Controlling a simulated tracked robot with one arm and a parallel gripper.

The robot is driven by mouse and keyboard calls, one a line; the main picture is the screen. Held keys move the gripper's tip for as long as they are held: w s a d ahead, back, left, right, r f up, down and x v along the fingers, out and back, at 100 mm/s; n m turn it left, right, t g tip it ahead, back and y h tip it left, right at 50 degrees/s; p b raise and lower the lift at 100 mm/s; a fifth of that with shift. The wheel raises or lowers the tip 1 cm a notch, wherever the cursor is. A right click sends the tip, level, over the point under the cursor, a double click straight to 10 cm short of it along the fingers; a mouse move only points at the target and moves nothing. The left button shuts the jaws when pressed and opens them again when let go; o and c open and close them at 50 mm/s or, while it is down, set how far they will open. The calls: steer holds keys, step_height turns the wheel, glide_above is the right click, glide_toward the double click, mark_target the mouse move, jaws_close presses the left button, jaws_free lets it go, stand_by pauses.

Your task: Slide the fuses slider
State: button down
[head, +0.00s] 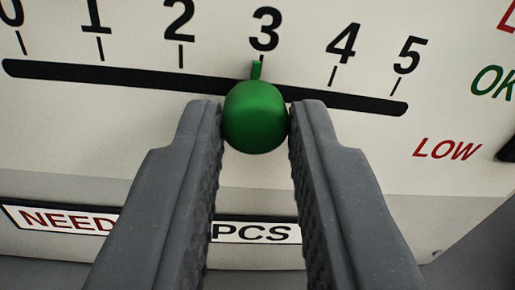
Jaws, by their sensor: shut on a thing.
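The slider's green round knob (255,117) sits on a black slot (130,77) under a printed scale from 0 to 5. Its small green pointer (256,70) stands just below the 3, at or slightly left of that mark. My gripper (256,125) has one finger on each side of the knob and is shut on it. The fingers hide part of the panel below the slot.
The pale panel (60,130) carries a label (255,232) reading "NEED ... PCS", its middle hidden by my left finger. Red "LOW" (447,149) and green "OK" (493,82) are printed at right, beside a dark part (508,150) cut off by the edge. The slot is clear on both sides of the knob.

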steer(key=c, duration=1.3)
jaws_free()
steer(key=shift+s+d, duration=0.1)
steer(key=shift+s, duration=0.05)
steer(key=s, duration=0.4)
steer(key=s+p, duration=0.1)
steer(key=s, duration=0.4)
steer(key=s+d, duration=0.1)
steer(key=s, duration=0.3)
steer(key=shift+s+p, duration=0.25)
steer(key=shift+p, duration=0.15)
steer(key=s+r+m+g+h, duration=0.1)
steer(key=s+r+m+h, duration=0.15)
steer(key=r, duration=1.55)
steer(key=shift+g+y, duration=0.65)
steer(key=shift+g, duration=0.15)
steer(key=s+r, duration=0.5)
steer(key=s+d+r, duration=0.1)
steer(key=s+r, duration=0.4)
steer(key=s+d+r, duration=0.1)
steer(key=s+r, duration=0.3)
steer(key=r, duration=0.1)
steer(key=shift+s+d+r, duration=0.1)
steer(key=shift+s+d, duration=0.05)
steer(key=shift+s, duration=0.25)
